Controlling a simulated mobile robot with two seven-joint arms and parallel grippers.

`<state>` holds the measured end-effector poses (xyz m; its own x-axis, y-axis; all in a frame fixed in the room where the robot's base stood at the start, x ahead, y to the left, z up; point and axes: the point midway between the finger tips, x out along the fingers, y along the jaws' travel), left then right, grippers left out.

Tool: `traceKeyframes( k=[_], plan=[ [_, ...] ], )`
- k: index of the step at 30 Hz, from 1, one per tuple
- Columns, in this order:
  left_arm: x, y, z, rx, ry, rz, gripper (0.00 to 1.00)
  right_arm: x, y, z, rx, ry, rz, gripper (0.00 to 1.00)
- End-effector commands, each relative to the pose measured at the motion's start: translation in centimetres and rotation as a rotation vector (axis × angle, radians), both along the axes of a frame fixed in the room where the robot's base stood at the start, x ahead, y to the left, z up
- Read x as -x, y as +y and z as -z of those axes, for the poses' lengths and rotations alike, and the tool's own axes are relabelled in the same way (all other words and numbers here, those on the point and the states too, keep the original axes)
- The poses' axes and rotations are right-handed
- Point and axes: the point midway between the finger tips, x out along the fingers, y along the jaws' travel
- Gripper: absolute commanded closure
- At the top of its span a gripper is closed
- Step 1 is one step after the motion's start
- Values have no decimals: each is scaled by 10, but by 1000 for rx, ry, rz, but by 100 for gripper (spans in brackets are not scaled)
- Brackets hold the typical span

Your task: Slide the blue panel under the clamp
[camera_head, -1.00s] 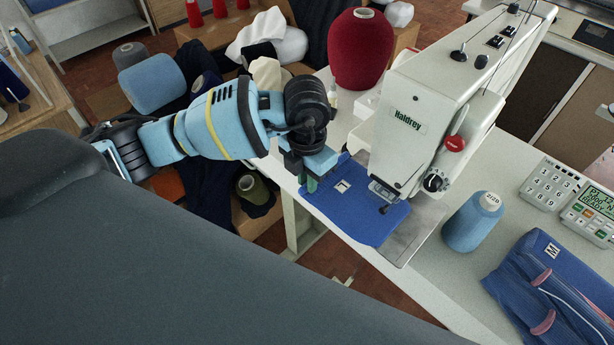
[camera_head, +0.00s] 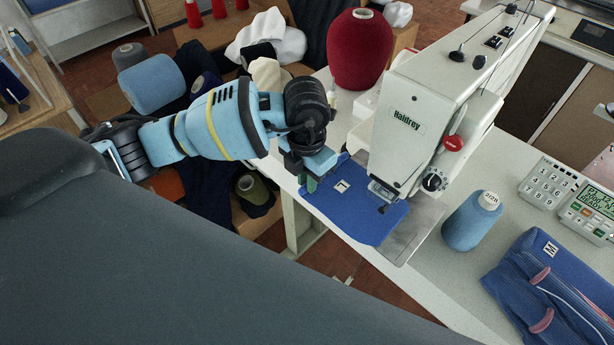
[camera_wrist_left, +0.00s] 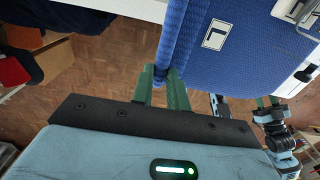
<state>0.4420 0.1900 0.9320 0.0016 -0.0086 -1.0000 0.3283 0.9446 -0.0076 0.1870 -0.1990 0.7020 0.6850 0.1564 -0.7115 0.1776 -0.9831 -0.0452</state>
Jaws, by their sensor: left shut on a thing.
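The blue panel (camera_head: 352,212) lies flat at the front edge of the table in the head view, with a white tag marked L (camera_head: 342,186) on it. Its right part reaches to the clamp (camera_head: 384,192) below the machine head; whether it is under the foot I cannot tell. My left gripper (camera_head: 312,184) is shut on the panel's left edge. In the left wrist view the green fingers (camera_wrist_left: 166,86) pinch a fold of the blue panel (camera_wrist_left: 235,70). My right gripper is not visible in the head view; another arm's green fingers (camera_wrist_left: 268,101) show in the left wrist view.
The white sewing machine (camera_head: 430,100) stands over the panel. A metal plate (camera_head: 412,232) lies beside it. A blue thread cone (camera_head: 472,220), a keypad (camera_head: 548,183) and a folded blue garment (camera_head: 560,290) sit to the right. A dark red cone (camera_head: 361,48) stands behind.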

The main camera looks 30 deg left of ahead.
Motion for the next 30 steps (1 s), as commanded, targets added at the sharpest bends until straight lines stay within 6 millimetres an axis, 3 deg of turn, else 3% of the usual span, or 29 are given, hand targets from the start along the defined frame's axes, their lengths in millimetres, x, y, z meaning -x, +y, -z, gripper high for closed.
traceKeyframes(
  k=[1, 7, 17, 30],
  plan=[
    [0, 0, 0, 0, 0, 0, 83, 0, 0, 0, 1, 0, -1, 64],
    [0, 0, 0, 0, 0, 0, 59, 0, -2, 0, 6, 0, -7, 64],
    [0, 0, 0, 0, 0, 0, 59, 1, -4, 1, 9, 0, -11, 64],
    [-1, 0, -65, 1, -5, 1, 59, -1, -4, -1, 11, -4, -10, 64]
  ],
)
